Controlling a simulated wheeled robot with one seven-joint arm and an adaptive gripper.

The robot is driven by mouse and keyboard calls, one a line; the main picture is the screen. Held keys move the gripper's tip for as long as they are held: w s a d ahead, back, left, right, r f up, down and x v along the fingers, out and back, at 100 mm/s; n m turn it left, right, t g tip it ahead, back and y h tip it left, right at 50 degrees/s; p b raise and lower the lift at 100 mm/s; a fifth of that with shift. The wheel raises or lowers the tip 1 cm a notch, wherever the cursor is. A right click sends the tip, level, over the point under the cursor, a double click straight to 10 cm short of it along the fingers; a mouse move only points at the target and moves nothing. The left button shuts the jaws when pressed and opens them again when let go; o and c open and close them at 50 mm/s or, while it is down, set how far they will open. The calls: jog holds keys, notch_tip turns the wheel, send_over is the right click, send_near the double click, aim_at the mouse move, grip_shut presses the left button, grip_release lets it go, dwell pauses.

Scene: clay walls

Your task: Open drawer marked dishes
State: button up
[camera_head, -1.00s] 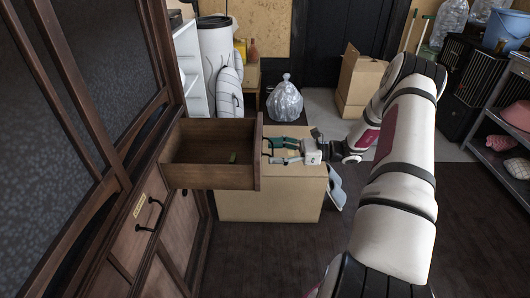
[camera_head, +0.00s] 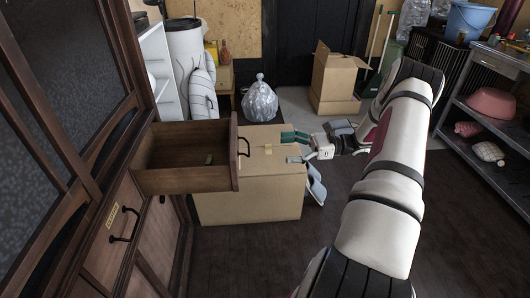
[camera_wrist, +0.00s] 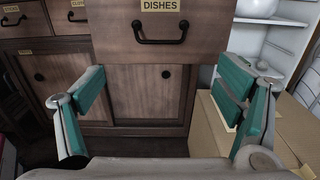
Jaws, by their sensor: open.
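The dishes drawer (camera_head: 186,180) stands pulled out from the wooden cabinet in the head view, its box open at the top with a small object inside. Its front (camera_wrist: 162,30) fills the upper middle of the wrist view, with a "DISHES" label and a dark bow handle (camera_wrist: 160,35). The handle (camera_head: 243,147) also shows in the head view. My gripper (camera_head: 290,147) is open, to the right of the handle and apart from it. In the wrist view its two green-padded fingers (camera_wrist: 163,92) are spread wide with nothing between them, below and in front of the handle.
A cardboard box (camera_head: 250,200) stands on the floor beside and below the drawer, close under my gripper. Another open box (camera_head: 333,80) is at the back, and a metal shelf (camera_head: 490,125) at the right. Dark floor at the lower middle is clear.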

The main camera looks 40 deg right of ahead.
aim_at(249, 149)
jog(key=b+x, duration=0.4)
jog(key=x, duration=0.8)
jog(key=shift+w+a, duration=0.15)
jog(key=c, duration=1.7)
jog(key=shift+p+x, duration=0.8)
jog(key=shift+x, duration=0.75)
jog(key=shift+c, duration=1.3)
jog(key=o, duration=2)
jog(key=shift+w+d, duration=0.15)
jog(key=shift+d, duration=0.05)
jog(key=shift+c, duration=0.2)
jog(key=shift+a, duration=0.1)
